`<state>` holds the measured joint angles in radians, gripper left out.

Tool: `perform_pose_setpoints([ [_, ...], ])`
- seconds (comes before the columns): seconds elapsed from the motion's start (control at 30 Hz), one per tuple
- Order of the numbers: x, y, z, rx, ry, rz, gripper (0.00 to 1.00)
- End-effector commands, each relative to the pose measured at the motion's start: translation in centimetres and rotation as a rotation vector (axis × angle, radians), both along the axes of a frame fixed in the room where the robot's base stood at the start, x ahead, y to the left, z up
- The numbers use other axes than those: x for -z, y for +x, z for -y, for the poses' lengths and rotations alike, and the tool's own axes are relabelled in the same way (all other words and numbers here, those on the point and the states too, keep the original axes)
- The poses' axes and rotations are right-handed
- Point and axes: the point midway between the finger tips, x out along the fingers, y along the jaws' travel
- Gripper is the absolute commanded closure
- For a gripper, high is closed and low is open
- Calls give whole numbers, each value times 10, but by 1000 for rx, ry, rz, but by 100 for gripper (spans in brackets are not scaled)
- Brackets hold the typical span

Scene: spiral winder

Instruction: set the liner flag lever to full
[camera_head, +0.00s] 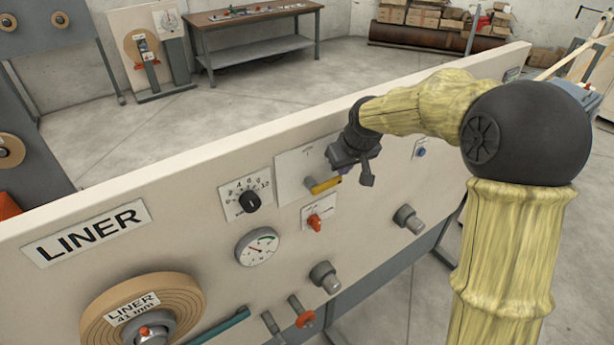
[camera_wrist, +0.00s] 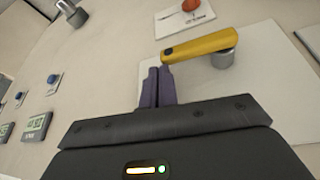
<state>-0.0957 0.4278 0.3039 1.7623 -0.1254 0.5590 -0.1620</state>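A yellow lever (camera_head: 325,185) sits on a pale plate (camera_head: 292,170) on the LINER panel; I cannot read any markings that name its settings. In the head view it points right and slightly up. In the wrist view the yellow lever (camera_wrist: 200,45) has a grey round hub (camera_wrist: 224,60) at its right end, and its free end is at the left. My gripper (camera_wrist: 158,70) has its two purple fingers together, with their tips right at the lever's free end; I cannot tell if they touch it. My gripper also shows in the head view (camera_head: 338,170).
A black dial (camera_head: 250,201), a round gauge (camera_head: 257,247) and a small plate with a red switch (camera_head: 316,223) are close by on the panel. Grey knobs (camera_head: 324,276) stick out lower down. A liner roll (camera_head: 180,290) is at the lower left.

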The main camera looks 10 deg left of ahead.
Motion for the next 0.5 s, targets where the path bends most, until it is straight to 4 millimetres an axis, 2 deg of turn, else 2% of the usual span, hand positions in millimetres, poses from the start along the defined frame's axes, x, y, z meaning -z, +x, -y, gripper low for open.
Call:
perform_pose_setpoints([
  [0.03, 8, -1, 3, 1, -6, -13, 100],
  [0.5, 15, -2, 6, 2, -13, -25, 100],
])
